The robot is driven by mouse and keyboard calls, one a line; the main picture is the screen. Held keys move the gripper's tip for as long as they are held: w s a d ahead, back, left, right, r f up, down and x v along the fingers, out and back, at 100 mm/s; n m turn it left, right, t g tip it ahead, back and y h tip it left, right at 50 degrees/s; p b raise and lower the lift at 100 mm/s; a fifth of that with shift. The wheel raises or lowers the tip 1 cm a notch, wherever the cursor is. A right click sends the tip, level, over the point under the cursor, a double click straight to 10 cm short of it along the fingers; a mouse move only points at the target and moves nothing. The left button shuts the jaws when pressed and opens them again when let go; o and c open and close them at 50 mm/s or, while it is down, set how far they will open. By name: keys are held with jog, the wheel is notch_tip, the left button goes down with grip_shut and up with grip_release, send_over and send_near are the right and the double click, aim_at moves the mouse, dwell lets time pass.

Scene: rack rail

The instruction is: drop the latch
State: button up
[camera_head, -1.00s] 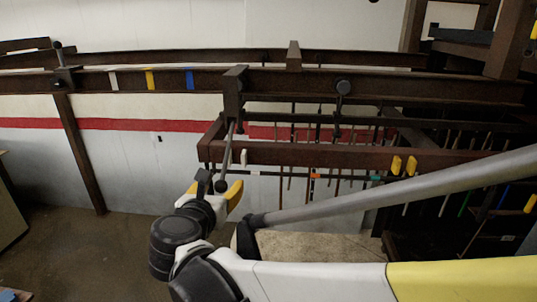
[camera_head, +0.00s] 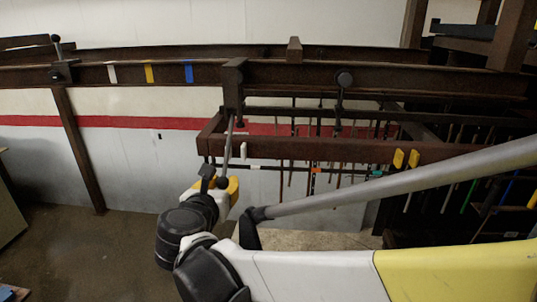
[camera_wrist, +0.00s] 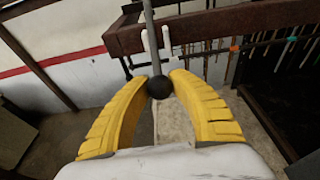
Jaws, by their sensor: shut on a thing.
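A grey rod (camera_head: 228,150) with a dark ball at its lower end hangs from a dark bracket (camera_head: 233,88) on the rail. My gripper (camera_head: 223,184) is shut on the ball. In the wrist view the ball (camera_wrist: 159,88) sits between the tips of my two yellow fingers (camera_wrist: 160,80), with the rod rising from it. At the far left of the rail, a small dark fitting (camera_head: 63,71) has a short upright lever with a knob (camera_head: 55,39). I cannot tell from the pictures which of these parts is the latch.
The long brown rail (camera_head: 130,76) carries white, yellow and blue marks (camera_head: 188,72). A lower brown frame (camera_head: 330,149) with two yellow clips (camera_head: 405,159) stands right of the rod, with several thin rods hanging behind it. Floor at the left (camera_head: 70,240) is clear.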

jog(key=shift+w+f+b, duration=1.45)
jog(key=shift+w+f, duration=0.2)
jog(key=shift+f, duration=0.25)
jog(key=shift+w+f+b, duration=0.55)
jog(key=shift+w, duration=0.4)
jog(key=shift+w+f+b, duration=0.5)
jog(key=shift+w+b, duration=0.05)
jog(key=shift+w, duration=0.35)
grip_shut()
jog(key=b+x, duration=0.2)
jog(key=x, duration=0.7)
jog(key=shift+w+r, duration=0.25)
jog(key=shift+r, duration=0.05)
jog(key=o, duration=1.1)
grip_release()
jog(key=f+v, duration=0.1)
jog(key=v, duration=0.6)
jog(key=shift+s+f+b, duration=0.2)
jog(key=shift+f+b, duration=0.1)
jog(key=shift+f, duration=0.05)
